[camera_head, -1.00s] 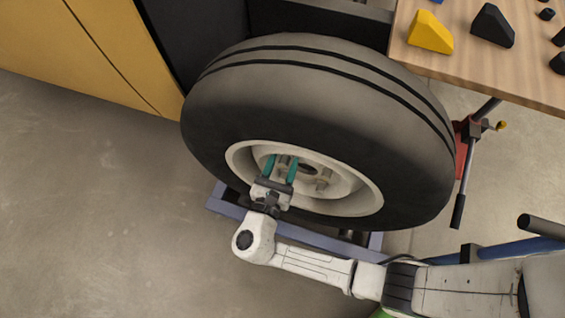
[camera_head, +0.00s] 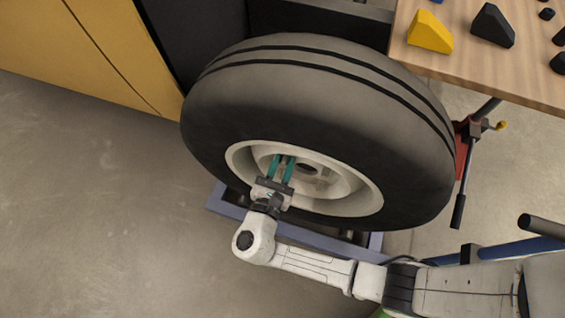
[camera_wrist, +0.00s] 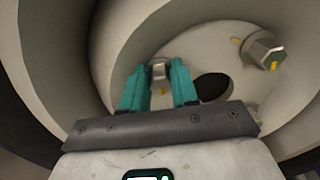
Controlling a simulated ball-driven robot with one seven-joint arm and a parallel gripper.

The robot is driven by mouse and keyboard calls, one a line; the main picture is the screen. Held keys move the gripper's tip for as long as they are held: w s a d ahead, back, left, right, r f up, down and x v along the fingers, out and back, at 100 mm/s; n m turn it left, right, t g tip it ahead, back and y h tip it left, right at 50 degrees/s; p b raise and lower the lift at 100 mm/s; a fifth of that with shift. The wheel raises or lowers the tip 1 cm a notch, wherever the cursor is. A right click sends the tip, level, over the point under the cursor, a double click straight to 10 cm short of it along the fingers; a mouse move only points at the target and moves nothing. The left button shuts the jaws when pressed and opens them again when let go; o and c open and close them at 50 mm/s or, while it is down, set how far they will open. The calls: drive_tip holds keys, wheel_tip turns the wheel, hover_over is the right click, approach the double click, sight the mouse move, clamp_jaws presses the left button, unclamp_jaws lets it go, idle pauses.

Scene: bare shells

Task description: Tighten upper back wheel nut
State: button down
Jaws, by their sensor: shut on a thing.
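The wheel (camera_head: 320,115) stands upright with a black tyre and a pale recessed rim (camera_head: 345,203). My gripper (camera_head: 284,158) reaches into the left side of the rim with its teal fingers close together. In the wrist view, my gripper (camera_wrist: 160,75) is shut on a wheel nut (camera_wrist: 158,70), a small metal nut seen between the fingertips and partly hidden by them. Another hex nut (camera_wrist: 263,52) with a yellow mark sits on the hub to the right, apart from the fingers. The dark centre hole (camera_wrist: 212,86) lies between them.
A wooden table (camera_head: 480,75) at the upper right bears a yellow block (camera_head: 430,33), a black block (camera_head: 492,26) and small dark parts. A blue-grey frame (camera_head: 300,236) lies below the wheel. A yellow panel (camera_head: 60,45) stands at the left. Floor at lower left is clear.

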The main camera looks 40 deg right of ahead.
drive_tip(key=m, duration=0.3)
drive_tip(key=m+b, duration=0.1)
drive_tip(key=m, duration=0.2)
drive_tip(key=shift+s+d+f, duration=0.1)
drive_tip(key=shift+s+f, duration=0.05)
drive_tip(key=shift+f, duration=0.05)
drive_tip(key=m+b, duration=0.3)
drive_tip(key=m, duration=0.2)
drive_tip(key=shift+s+f, duration=0.1)
drive_tip(key=shift+f, duration=0.05)
drive_tip(key=m+b, duration=0.3)
drive_tip(key=m, duration=0.1)
drive_tip(key=m+b, duration=0.3)
drive_tip(key=m, duration=0.1)
drive_tip(key=m+b, duration=0.2)
drive_tip(key=m, duration=0.2)
drive_tip(key=shift+f+b, duration=0.25)
drive_tip(key=shift+b, duration=0.15)
drive_tip(key=c, duration=0.9)
unclamp_jaws()
drive_tip(key=shift+d+r, duration=0.1)
drive_tip(key=shift+c, duration=0.2)
